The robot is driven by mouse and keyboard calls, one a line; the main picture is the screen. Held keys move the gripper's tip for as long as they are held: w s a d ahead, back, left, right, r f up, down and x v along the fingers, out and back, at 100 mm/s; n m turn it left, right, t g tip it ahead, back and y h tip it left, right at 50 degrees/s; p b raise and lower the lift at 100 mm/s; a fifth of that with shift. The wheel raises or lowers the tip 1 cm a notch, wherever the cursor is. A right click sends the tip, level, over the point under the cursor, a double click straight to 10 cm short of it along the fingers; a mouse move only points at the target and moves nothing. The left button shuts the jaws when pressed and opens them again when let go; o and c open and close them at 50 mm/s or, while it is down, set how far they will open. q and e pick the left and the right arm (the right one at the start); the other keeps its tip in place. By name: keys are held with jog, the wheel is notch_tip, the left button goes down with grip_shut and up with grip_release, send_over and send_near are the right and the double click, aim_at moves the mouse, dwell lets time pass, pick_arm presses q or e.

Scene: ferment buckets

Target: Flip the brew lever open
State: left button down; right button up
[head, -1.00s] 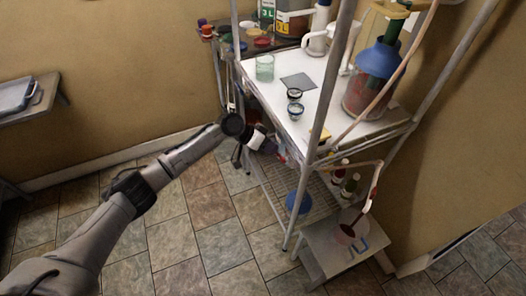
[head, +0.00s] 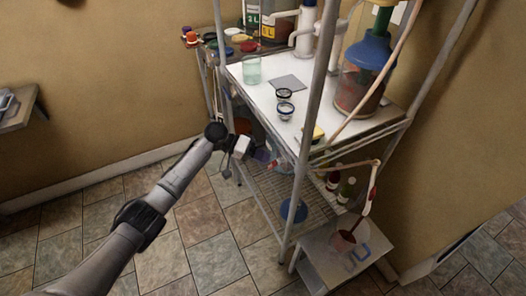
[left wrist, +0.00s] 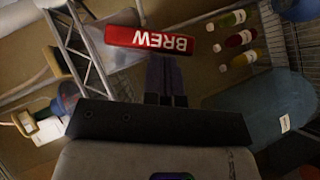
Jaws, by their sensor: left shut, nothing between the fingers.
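The red brew lever handle (left wrist: 150,38), marked BREW in white, fills the upper middle of the left wrist view, with its lettering upside down. A small red piece (head: 272,164) beside the shelf in the head view looks like the same handle. My left gripper (head: 259,155) is at the left side of the shelf, close to that red piece. In the left wrist view its dark fingers (left wrist: 164,62) are together and empty, pointing at the handle's lower edge. I cannot tell whether they touch it. My right gripper is not in view.
A metal shelf unit with a white top (head: 265,100) holds a glass (head: 251,69), two small cups and a blue-topped jar (head: 359,84). Several bottles (left wrist: 238,40) stand behind the handle. A low stool (head: 318,262) stands at the front right. The tiled floor at left is clear.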

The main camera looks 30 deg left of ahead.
pick_arm(q)
jog(key=shift+r+p, duration=0.4)
jog(key=shift+r, duration=0.3)
jog(key=shift+a, duration=0.1)
jog(key=a+r+b, duration=0.3)
jog(key=a+r, duration=0.2)
jog(key=a, duration=0.7)
jog(key=shift+s+r, duration=0.2)
jog(key=shift+s, duration=0.1)
